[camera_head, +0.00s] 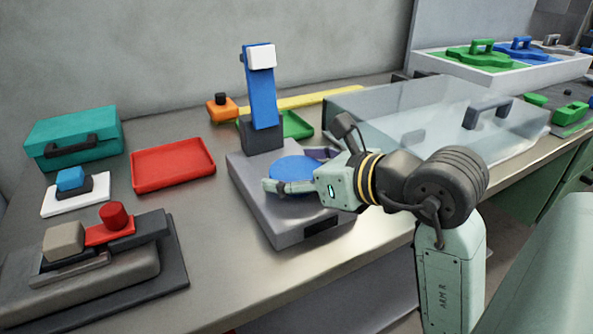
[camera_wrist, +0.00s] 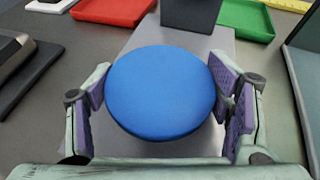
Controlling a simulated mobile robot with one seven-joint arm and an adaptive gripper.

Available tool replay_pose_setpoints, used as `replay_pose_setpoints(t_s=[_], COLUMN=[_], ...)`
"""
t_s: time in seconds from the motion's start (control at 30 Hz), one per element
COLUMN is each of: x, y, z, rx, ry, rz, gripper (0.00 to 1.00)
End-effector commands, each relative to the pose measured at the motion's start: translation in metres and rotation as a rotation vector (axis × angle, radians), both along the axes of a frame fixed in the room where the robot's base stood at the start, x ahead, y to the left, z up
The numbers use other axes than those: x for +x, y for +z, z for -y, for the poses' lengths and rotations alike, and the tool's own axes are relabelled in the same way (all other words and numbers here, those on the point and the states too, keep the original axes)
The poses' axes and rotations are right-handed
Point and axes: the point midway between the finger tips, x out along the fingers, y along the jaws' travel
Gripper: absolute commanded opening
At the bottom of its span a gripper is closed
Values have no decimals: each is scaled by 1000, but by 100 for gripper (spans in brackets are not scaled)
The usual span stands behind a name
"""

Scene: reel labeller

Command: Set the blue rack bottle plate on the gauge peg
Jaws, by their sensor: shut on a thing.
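The blue plate (camera_head: 293,169) is a flat round disc over the grey base of the gauge (camera_head: 284,222), in front of its dark block and blue column (camera_head: 262,95). My gripper (camera_head: 290,178) is shut on the plate. In the wrist view the blue plate (camera_wrist: 161,92) sits between the purple finger pads, one on each side, with my gripper (camera_wrist: 163,98) around it. The peg is hidden under the plate, so I cannot tell whether the plate rests on it or is held just above.
A red tray (camera_head: 172,164), a teal case (camera_head: 75,138) and a grey-and-red fixture (camera_head: 100,255) stand to the left. A green tray (camera_head: 297,125) lies behind the gauge. A clear-lidded box (camera_head: 430,115) is close on the right. Bare table lies in front of the red tray.

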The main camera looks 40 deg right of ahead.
Motion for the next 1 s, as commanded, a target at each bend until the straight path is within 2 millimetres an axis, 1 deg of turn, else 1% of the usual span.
replay_pose_setpoints(t_s=[0.13,0.17,0.27,0.53,0.63,1.0], x=[0,0,0,0,-3,-30], y=[-4,-2,-2,-2,-1,10], z=[0,0,0,0,0,2], rx=[0,0,0,0,0,1], ry=[0,0,0,0,-1,-1], rz=[1,1,0,0,0,0], gripper=[43,75,81,81,81,81])
